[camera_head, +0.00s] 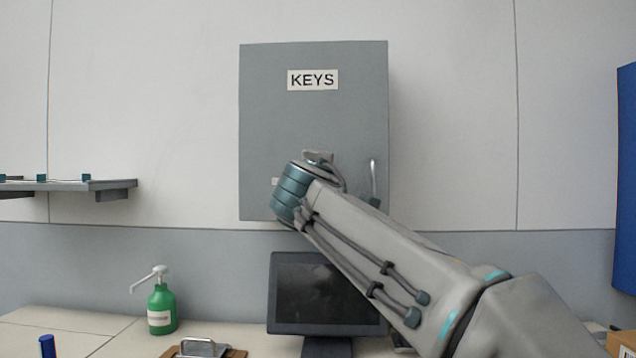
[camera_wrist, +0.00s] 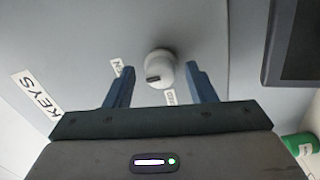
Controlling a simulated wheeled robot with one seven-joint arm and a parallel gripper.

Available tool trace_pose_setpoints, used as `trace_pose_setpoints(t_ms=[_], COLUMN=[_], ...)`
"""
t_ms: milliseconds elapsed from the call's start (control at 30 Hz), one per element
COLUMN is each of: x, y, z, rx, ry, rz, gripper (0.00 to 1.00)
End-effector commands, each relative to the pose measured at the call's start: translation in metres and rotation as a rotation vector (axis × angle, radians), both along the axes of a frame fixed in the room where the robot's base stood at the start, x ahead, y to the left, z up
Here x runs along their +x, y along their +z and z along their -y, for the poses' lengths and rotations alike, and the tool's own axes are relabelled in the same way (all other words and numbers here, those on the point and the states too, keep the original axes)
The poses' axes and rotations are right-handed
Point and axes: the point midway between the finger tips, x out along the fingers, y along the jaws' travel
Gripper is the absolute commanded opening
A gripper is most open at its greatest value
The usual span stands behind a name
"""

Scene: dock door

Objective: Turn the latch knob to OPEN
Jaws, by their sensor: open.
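The latch knob (camera_wrist: 161,68) is a round, pale knob with a dark mark on its lower left in the wrist view. It sits on the grey KEYS cabinet (camera_head: 262,130), with small white labels (camera_wrist: 117,67) beside it that I cannot read fully. My gripper (camera_wrist: 160,70) is open, with one dark blue finger on each side of the knob and a gap to each. I cannot tell whether the fingertips reach as deep as the knob. In the head view my arm hides the knob and the gripper.
The cabinet has an upright handle (camera_head: 373,178) to the right of my wrist. A dark monitor (camera_head: 325,293) stands below. A green pump bottle (camera_head: 162,309) and a clipboard (camera_head: 203,348) are on the counter. A shelf (camera_head: 70,186) is at left, a blue panel (camera_head: 627,180) at right.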

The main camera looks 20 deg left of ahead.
Motion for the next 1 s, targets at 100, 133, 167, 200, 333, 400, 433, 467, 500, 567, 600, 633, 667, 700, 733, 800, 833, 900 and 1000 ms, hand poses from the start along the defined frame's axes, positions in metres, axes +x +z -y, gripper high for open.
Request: trace_pose_setpoints(t_ms=[100, 133, 167, 200, 333, 400, 433, 467, 500, 567, 600, 633, 667, 700, 733, 800, 833, 900, 1000], x=[-0.013, -0.017, -0.022, -0.029, -0.056, -0.071, -0.077, -0.083, -0.09, -0.1, -0.107, -0.111, -0.114, -0.119, -0.121, -0.126, -0.127, -0.13, -0.131], y=[-0.001, -0.001, -0.002, -0.002, -0.003, -0.003, -0.003, -0.003, -0.003, -0.003, -0.003, -0.003, -0.003, -0.003, -0.003, -0.004, -0.004, -0.004, -0.004], z=[0.003, 0.004, 0.005, 0.007, 0.014, 0.018, 0.02, 0.021, 0.023, 0.026, 0.027, 0.028, 0.029, 0.031, 0.031, 0.032, 0.032, 0.033, 0.033], rx=[0.0, 0.0, 0.0, 0.0, 0.001, 0.001, 0.001, 0.0, 0.001, 0.0, 0.001, 0.001, 0.001, 0.001, 0.002, 0.001, 0.001, 0.001, 0.002], ry=[0.001, 0.001, 0.001, 0.002, 0.0, -0.001, -0.001, -0.001, -0.001, -0.001, -0.001, -0.002, -0.002, -0.002, -0.003, -0.002, -0.002, -0.002, -0.002], rz=[0.001, 0.001, 0.001, 0.002, 0.003, 0.003, 0.004, 0.004, 0.004, 0.004, 0.005, 0.004, 0.004, 0.004, 0.003, 0.003, 0.003, 0.003, 0.002], gripper=[0.5, 0.5, 0.5, 0.5, 0.5, 0.5, 0.5, 0.5, 0.5, 0.5, 0.5, 0.5, 0.5, 0.5, 0.5, 0.5, 0.5, 0.5, 0.5])
